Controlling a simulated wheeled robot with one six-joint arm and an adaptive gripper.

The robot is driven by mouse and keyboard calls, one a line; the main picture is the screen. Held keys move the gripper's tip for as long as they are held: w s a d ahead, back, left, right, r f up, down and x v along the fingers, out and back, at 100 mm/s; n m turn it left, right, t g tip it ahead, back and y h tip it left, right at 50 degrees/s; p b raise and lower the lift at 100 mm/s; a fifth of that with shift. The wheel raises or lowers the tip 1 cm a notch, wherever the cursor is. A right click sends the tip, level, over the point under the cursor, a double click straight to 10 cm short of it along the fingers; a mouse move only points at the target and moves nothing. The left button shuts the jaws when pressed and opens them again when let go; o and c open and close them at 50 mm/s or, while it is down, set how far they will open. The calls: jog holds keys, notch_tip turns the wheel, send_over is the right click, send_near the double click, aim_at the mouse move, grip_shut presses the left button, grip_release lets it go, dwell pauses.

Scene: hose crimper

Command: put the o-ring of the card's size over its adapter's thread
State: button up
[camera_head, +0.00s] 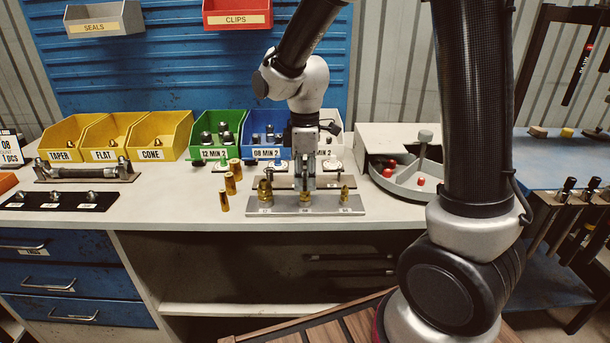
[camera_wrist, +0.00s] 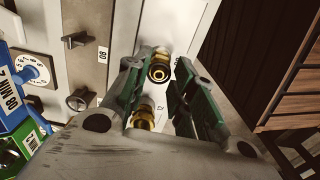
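The card (camera_head: 10,150) at the far left reads 08 and 1 pcs. A grey plate (camera_head: 275,211) near the bench's front edge bears brass adapters, including a left adapter (camera_head: 265,190) and a right adapter (camera_head: 344,195). My gripper (camera_head: 305,187) points down over the middle adapter (camera_head: 305,200) and partly hides it. In the wrist view, its green-padded fingers stand apart. A threaded brass adapter (camera_wrist: 158,71) shows near the tips, with another adapter (camera_wrist: 144,116) partly hidden by a finger. I cannot make out an o-ring between the fingers.
Brass cylinders (camera_head: 230,184) stand left of the plate. Green (camera_head: 210,150), blue (camera_head: 262,150) and yellow bins (camera_head: 112,150) line the back. A round grey tray (camera_head: 405,185) with red knobs is at right.

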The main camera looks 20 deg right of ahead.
jog(key=o, duration=0.3)
jog(key=shift+r, duration=0.1)
notch_tip(320, 180, up, 12)
jog(key=shift+w+f, duration=0.1)
dwell(0.3)
dwell(1.3)
